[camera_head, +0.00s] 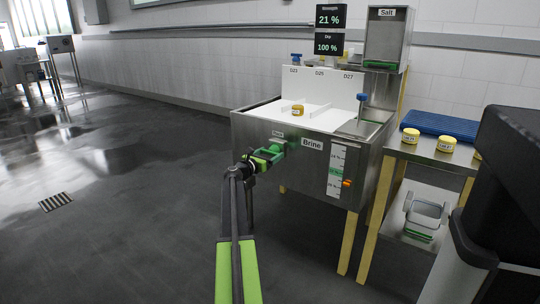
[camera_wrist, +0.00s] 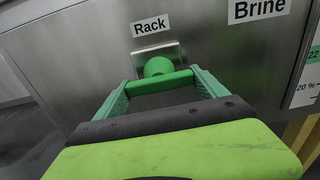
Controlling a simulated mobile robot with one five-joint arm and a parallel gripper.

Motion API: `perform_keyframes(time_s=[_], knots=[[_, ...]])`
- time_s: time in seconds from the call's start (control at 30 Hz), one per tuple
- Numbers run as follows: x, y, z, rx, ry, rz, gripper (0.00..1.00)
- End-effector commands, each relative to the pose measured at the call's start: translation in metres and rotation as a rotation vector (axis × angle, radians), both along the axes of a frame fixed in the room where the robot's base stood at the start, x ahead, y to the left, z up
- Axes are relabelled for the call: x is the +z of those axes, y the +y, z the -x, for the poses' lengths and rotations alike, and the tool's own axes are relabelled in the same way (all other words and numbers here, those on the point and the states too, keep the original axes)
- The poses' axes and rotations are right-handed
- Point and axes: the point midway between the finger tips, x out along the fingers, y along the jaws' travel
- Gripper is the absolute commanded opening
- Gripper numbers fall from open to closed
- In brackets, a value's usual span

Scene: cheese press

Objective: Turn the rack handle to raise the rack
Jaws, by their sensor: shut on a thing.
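The green rack handle (camera_wrist: 158,67) sticks out from a metal plate on the brine tank's front, just under the label "Rack". It has a round hub and a crossbar. My gripper (camera_wrist: 161,86) is shut on the crossbar, with one green finger at each end. In the head view my gripper (camera_head: 266,157) reaches the left part of the tank front, and the handle (camera_head: 280,147) is partly hidden by it. Above, the brine tank (camera_head: 262,132) is open, with white dividers and a yellow cheese (camera_head: 298,110) showing inside. I cannot tell the rack's exact height.
A vertical scale (camera_head: 337,170) with an orange marker is on the tank front, right of the handle. A side table (camera_head: 428,155) holds yellow cheeses and a blue tray (camera_head: 440,125). The floor on the left is mostly free.

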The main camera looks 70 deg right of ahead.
Motion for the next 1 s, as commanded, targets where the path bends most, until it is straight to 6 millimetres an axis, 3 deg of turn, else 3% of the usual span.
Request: perform_keyframes(time_s=[0.17,0.2,0.33,0.67,0.77,1.0], knots=[[-0.001,0.001,0.003,-0.008,0.000,-0.002,0.41],[-0.001,0.001,0.003,-0.008,0.000,-0.002,0.83],[-0.001,0.000,0.003,-0.006,0.000,-0.001,1.00],[0.000,0.008,-0.001,-0.001,0.000,0.000,1.00],[0.000,0.027,-0.005,0.000,0.000,0.000,1.00],[0.000,0.094,-0.021,0.000,0.000,0.000,1.00]])
